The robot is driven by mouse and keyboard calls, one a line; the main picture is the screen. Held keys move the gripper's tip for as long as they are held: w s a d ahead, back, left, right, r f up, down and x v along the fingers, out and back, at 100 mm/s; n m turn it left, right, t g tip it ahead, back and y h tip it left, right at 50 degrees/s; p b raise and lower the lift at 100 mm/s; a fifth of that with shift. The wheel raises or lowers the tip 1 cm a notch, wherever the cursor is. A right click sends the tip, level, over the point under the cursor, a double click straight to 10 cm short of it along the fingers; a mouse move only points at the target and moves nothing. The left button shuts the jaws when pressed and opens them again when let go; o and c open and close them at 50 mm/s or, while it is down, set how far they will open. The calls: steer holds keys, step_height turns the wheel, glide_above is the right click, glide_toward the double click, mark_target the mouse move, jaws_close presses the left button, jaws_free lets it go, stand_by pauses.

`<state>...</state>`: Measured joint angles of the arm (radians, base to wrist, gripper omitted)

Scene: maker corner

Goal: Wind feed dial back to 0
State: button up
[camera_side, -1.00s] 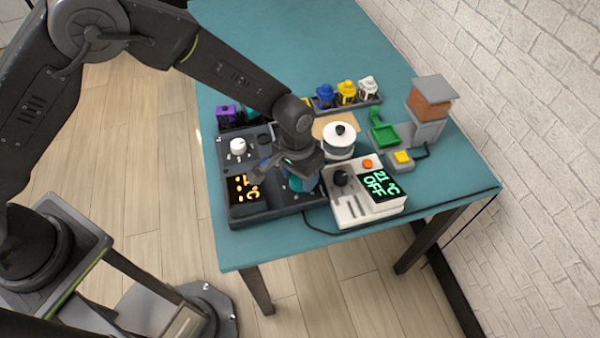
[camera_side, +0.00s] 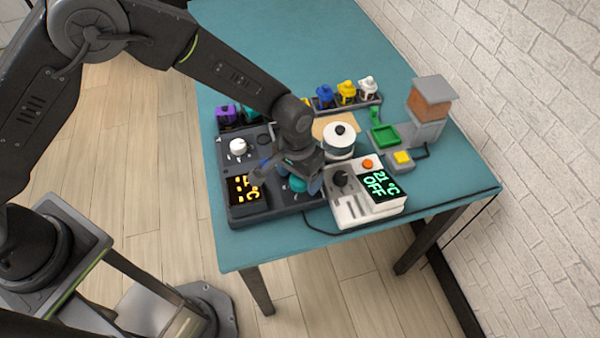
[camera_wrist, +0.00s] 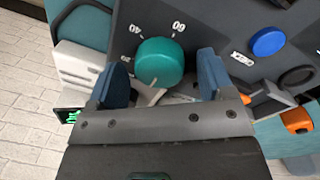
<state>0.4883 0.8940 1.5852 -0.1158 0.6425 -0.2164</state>
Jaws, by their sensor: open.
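The feed dial appears to be the teal round knob (camera_wrist: 159,62), on a dark panel with the numbers 40 and 60 by its rim. Its label and pointer are not readable from here. In the side view the teal knob (camera_side: 298,184) is partly hidden by my gripper (camera_side: 290,177). In the wrist view my gripper (camera_wrist: 162,74) is open, with one blue finger on each side of the knob. A gap shows on both sides, wider on the right. The dark control box (camera_side: 240,212) has an orange display whose full reading is hidden.
A white unit (camera_side: 345,211) with a green display reading 21 °C OFF stands right of the dark box. A white lidded pot (camera_side: 339,143) is behind it. A white knob (camera_side: 238,146) and a blue button (camera_wrist: 267,41) are on the dark box.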

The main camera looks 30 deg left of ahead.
steer(key=shift+r, duration=0.15)
step_height(320, 180, up, 14)
steer(key=a, duration=0.1)
steer(key=shift+f, duration=0.2)
stand_by(0.4)
steer(key=s+a+r+n+t, duration=0.1)
steer(key=s+a+r, duration=0.2)
steer(key=a+r, duration=0.4)
steer(key=s+a+r+t, duration=0.2)
steer(key=s+a+r, duration=0.2)
steer(key=a+r, duration=0.25)
steer(key=s+a+r+t, duration=0.1)
steer(key=s+a, duration=0.3)
steer(key=s, duration=0.2)
steer(key=s+a+r+n+t, duration=0.1)
steer(key=s+a, duration=0.4)
steer(key=s, duration=0.2)
steer(key=shift+s+r+t+y, duration=0.15)
steer(key=shift+s+t+y, duration=0.15)
steer(key=shift+t+y, duration=0.1)
